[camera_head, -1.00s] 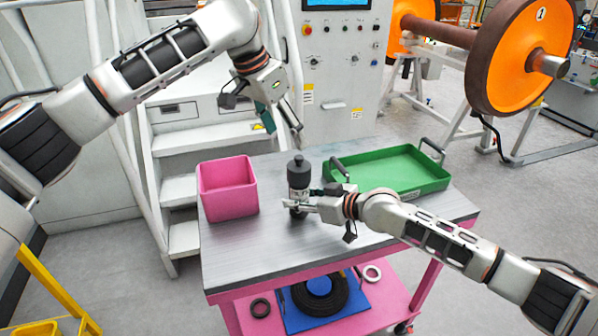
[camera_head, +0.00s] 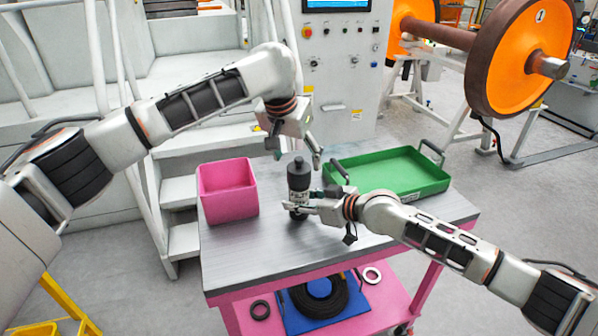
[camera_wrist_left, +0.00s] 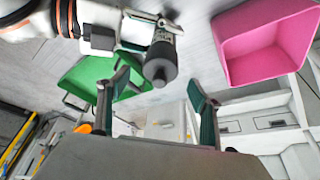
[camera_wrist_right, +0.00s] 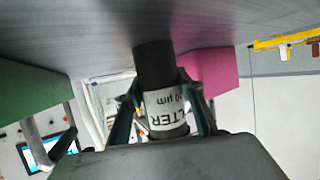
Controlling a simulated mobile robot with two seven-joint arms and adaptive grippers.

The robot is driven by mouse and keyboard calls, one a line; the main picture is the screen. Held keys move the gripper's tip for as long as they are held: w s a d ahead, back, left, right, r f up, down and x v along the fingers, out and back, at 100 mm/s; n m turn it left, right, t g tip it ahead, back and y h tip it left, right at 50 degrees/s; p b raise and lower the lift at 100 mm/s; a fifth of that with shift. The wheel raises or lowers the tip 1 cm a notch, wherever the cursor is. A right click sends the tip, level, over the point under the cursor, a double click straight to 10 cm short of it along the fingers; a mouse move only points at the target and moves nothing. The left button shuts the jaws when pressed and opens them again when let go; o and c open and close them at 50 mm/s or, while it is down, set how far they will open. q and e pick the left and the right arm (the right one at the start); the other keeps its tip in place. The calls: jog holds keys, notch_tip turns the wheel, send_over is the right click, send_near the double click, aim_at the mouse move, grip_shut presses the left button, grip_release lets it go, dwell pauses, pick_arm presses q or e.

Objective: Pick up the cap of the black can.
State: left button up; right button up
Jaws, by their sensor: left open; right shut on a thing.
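The black can (camera_head: 299,198) stands upright on the table, with a white printed label and a dark cap (camera_head: 298,171) with a small knob on top. My right gripper (camera_head: 303,206) is shut around the can's body; the right wrist view shows its fingers on both sides of the label (camera_wrist_right: 166,108). My left gripper (camera_head: 297,149) is open and empty, just above the cap. In the left wrist view the cap (camera_wrist_left: 160,66) lies between and beyond the open fingertips, with no contact visible. The cap is mostly hidden in the right wrist view.
A pink bin (camera_head: 228,194) stands left of the can on the metal table (camera_head: 262,250). A green tray (camera_head: 405,172) with raised handles stands to the right. Steps and a control panel (camera_head: 340,60) are behind. The table's front left is clear.

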aim_at(297, 169)
pick_arm(q)
jog(key=shift+s+a+x, duration=0.1)
jog(key=shift+s+x, duration=0.1)
jog(key=shift+x, duration=1.15)
jog(key=shift+s+a+x, duration=0.1)
jog(key=shift+s+x, duration=0.05)
jog(key=shift+x, duration=1.2)
jog(key=shift+f, duration=0.15)
jog(key=shift+c, duration=0.5)
jog(key=c, duration=1)
